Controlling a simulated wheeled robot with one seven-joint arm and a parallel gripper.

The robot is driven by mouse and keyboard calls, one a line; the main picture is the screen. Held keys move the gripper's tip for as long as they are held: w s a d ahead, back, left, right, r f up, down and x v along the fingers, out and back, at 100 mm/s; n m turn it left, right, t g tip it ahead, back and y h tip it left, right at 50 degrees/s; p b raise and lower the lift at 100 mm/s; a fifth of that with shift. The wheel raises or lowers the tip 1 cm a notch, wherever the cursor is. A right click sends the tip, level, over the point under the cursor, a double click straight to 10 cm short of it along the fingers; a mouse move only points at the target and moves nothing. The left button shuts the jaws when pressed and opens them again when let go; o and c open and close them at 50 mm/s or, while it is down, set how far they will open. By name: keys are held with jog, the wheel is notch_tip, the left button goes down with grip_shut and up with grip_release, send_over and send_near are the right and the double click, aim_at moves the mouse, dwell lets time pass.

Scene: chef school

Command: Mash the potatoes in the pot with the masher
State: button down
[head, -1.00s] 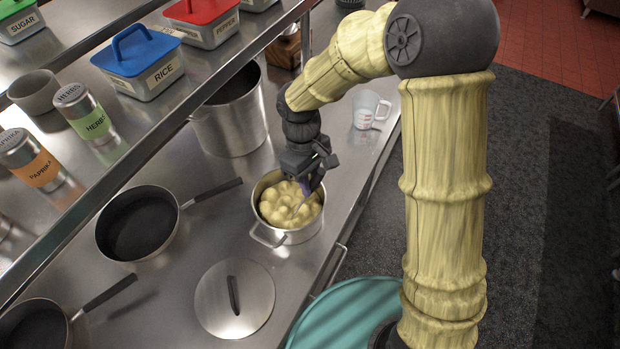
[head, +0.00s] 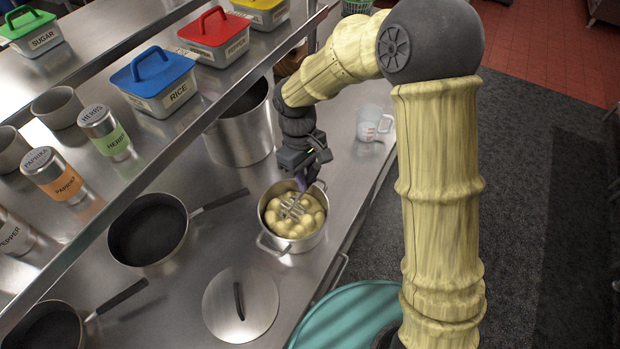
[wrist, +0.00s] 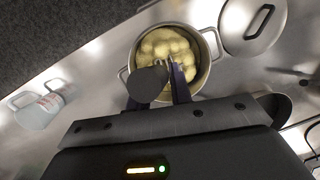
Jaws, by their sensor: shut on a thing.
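A steel pot (head: 270,243) stands on the steel counter, filled with whole-looking, round yellow potatoes (head: 290,226). The pot also shows in the wrist view (wrist: 206,75), with the potatoes (wrist: 165,45) inside. My gripper (head: 302,180) is above the pot, shut on the masher's handle. The masher's metal head (head: 293,207) is over the potatoes inside the pot's rim; I cannot tell how firmly it touches them. In the wrist view my gripper (wrist: 160,88) and a dark round handle end cover part of the pot.
The pot's lid (head: 262,305) lies on the counter in front. A tall pot (head: 243,135) stands behind, a frying pan (head: 150,232) to the left, a measuring cup (head: 371,122) to the right. A shelf with a blue-lidded rice container (head: 155,80) overhangs the left side.

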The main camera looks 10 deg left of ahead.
dwell(0.3)
jog(key=shift+f+b, duration=1.5)
jog(key=shift+f, duration=0.7)
jog(key=shift+r, duration=0.1)
jog(key=s+r+p, duration=0.1)
jog(key=r, duration=0.1)
jog(key=s+r+p, duration=0.2)
jog(key=shift+r, duration=0.1)
jog(key=shift+f+b, duration=1.4)
jog(key=shift+f, duration=0.8)
